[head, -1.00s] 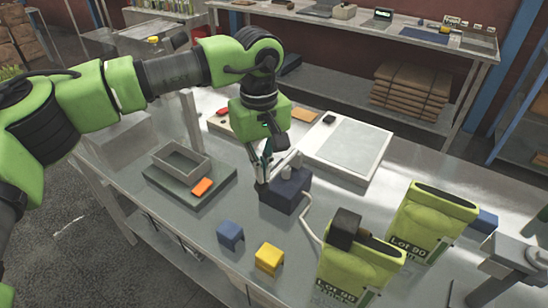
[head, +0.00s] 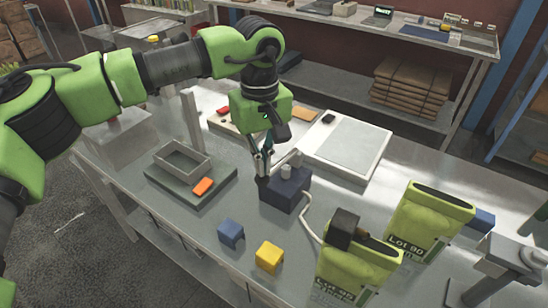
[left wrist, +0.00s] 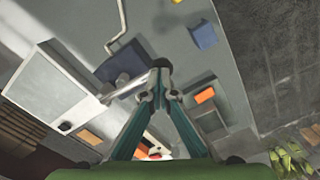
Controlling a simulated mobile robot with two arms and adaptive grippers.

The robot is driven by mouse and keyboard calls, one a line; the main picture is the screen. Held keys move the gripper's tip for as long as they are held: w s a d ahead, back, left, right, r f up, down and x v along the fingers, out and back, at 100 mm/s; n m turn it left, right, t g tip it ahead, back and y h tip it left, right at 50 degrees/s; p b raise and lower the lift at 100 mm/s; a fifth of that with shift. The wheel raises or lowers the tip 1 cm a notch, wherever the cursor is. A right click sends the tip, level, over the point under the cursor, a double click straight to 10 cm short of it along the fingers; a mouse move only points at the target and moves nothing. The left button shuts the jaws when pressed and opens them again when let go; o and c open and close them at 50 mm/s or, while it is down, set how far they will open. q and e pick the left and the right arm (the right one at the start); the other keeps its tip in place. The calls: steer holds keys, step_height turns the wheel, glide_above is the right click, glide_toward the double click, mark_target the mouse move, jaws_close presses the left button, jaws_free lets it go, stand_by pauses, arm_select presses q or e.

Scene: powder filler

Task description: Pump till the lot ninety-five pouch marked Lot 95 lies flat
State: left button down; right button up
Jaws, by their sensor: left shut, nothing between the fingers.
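A green pouch (head: 345,268) stands upright at the lower right of the head view; its small label seems to read Lot 95. A dark block sits at its top. The pump also shows in the left wrist view (left wrist: 120,64). My left gripper (head: 263,178) is shut and empty, just left of the pump, close to its rod (left wrist: 130,88); contact is unclear.
A blue block (head: 230,233) and a yellow block (head: 268,257) lie in front of the pump. A grey tray (head: 180,160) and orange block (head: 203,186) are at left. A white flat plate (head: 345,147) lies behind. A grey device (head: 510,262) stands at right.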

arm_select(q)
steer(key=shift+w+r+p, duration=0.1)
steer(key=shift+r+p, duration=0.55)
steer(key=shift+r, duration=0.45)
stand_by(0.6)
step_height(320, 180, up, 6)
steer(key=p, duration=0.3)
steer(key=shift+p, duration=0.4)
